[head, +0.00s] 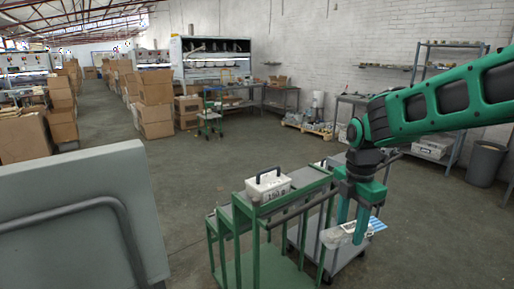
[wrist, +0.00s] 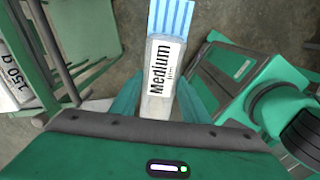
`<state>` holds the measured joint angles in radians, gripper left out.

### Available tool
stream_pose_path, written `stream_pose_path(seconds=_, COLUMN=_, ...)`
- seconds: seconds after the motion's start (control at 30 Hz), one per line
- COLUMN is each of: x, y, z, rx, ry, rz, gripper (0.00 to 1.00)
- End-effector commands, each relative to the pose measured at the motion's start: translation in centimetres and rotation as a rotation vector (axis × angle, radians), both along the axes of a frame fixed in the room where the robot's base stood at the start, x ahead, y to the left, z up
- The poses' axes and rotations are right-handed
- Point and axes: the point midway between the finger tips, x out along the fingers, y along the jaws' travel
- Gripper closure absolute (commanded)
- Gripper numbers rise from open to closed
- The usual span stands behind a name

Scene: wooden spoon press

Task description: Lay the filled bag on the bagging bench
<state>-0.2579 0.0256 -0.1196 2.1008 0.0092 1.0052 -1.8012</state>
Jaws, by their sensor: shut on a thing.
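My gripper (head: 351,238) points down and is shut on a bag (head: 375,226), in front of the right part of a green-framed stand. In the wrist view the bag (wrist: 160,75) lies between the two green fingers of my gripper (wrist: 160,101). It has a white label reading "Medium" and a blue-and-white striped end. Its contents cannot be made out. I cannot tell for sure which piece of furniture is the bagging bench. The green-framed stand (head: 243,215) has a narrow grey top and stands below and left of my gripper.
A white box (head: 267,186) marked "150 g" with a dark handle sits on the stand. A grey low cart (head: 345,262) is under my gripper. A grey panel (head: 80,215) fills the left foreground. Cardboard boxes (head: 155,100) stand farther back. Floor is clear between the panel and the stand.

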Motion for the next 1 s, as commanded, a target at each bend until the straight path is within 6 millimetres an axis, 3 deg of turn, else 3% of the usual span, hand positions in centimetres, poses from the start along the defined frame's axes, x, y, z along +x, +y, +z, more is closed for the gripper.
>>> stream_pose_path(seconds=0.27, x=2.4, y=-0.9, z=-4.3, rx=-0.007, ry=-0.002, rz=-0.357, gripper=0.83)
stream_pose_path(seconds=0.6, x=5.5, y=-2.6, z=-11.7, rx=-0.010, ry=-0.008, rz=-0.942, gripper=0.83)
stream_pose_path(seconds=1.0, x=7.6, y=-4.8, z=-20.6, rx=-0.004, ry=-0.007, rz=-1.615, gripper=0.83)
